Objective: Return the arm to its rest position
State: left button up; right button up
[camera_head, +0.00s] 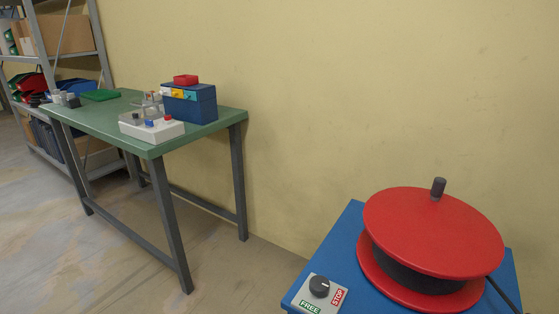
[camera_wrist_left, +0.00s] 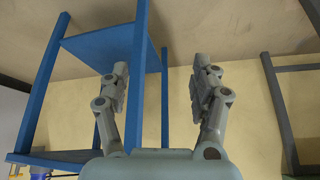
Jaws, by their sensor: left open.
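My left gripper (camera_wrist_left: 160,82) shows in the left wrist view with its two grey fingers spread apart. Nothing is between the fingers, so it is open and empty. Behind it are a blue metal stand (camera_wrist_left: 100,48) and a plain yellowish wall (camera_wrist_left: 240,70). Neither of my arms nor grippers shows in the head view. My right gripper is in neither view.
In the head view, a green-topped table (camera_head: 150,148) holds a white socket box (camera_head: 152,130) and a blue box (camera_head: 190,106). A red cable reel (camera_head: 432,230) sits on a blue stand (camera_head: 340,245) at right. Shelving (camera_head: 75,58) stands at left. Floor between is clear.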

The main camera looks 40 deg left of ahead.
pick_arm(q)
jog(key=s+d+f+g, duration=0.1)
jog(key=s+f, duration=0.2)
jog(key=s, duration=0.4)
jog(key=s+d+f+n+g+y, duration=0.1)
jog(key=s+d+f+g, duration=0.1)
jog(key=s, duration=0.4)
jog(key=s+d+f+g, duration=0.1)
jog(key=s+f+g, duration=0.1)
jog(key=s+f, duration=0.2)
jog(key=s, duration=0.3)
jog(key=shift+s+d+f+n+y, duration=0.15)
jog(key=shift+s+d+n+y, duration=0.15)
jog(key=shift+d+y, duration=0.1)
